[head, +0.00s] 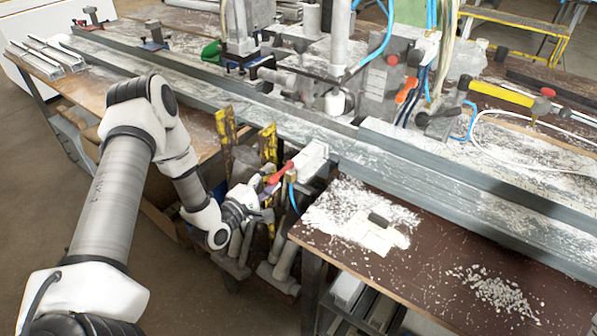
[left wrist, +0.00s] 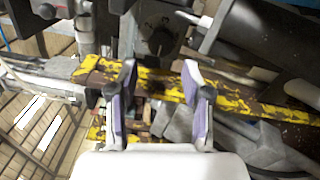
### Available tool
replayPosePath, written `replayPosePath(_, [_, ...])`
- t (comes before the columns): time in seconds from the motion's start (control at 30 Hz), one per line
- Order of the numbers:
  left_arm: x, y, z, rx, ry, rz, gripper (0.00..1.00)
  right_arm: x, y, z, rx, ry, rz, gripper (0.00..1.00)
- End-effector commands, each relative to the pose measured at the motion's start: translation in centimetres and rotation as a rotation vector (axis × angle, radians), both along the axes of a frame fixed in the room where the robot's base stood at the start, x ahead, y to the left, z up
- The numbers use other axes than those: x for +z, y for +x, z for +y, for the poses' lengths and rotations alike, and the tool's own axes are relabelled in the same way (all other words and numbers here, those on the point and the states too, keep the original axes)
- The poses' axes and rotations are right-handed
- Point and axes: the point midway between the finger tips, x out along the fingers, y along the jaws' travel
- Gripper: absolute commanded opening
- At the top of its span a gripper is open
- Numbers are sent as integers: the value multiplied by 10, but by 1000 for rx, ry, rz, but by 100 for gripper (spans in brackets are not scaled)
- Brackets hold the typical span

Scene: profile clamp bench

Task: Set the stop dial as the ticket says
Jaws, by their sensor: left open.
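My left gripper (head: 264,194) is in front of the bench's front edge, by a red-handled clamp valve (head: 280,173). In the left wrist view its two purple-padded fingers (left wrist: 160,80) are open with nothing between them. A pale sheet (head: 376,240), possibly the ticket, lies on the brown table under a small black block (head: 378,219). No writing on it is legible. My right gripper is not in view.
A long grey profile rail (head: 440,175) runs across the bench. White chips (head: 495,292) litter the brown tabletop (head: 430,275).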

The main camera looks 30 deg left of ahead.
Motion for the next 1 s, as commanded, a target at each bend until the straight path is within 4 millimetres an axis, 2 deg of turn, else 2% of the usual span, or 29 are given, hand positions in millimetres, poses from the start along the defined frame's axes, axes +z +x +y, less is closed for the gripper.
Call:
replayPosePath(0.33, [1,61,-7,-4,6,5,49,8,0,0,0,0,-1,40])
replayPosePath(0.47, [1,70,-7,-1,5,7,49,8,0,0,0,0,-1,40])
replayPosePath(0.67, [0,70,-7,-2,5,8,49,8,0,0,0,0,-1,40])
replayPosePath(0.7, [0,70,-7,-2,5,8,35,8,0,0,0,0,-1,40])
replayPosePath(0.8, [0,70,-7,-1,5,8,4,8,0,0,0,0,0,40])
replayPosePath(1.0, [0,70,-7,-1,7,8,4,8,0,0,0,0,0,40])
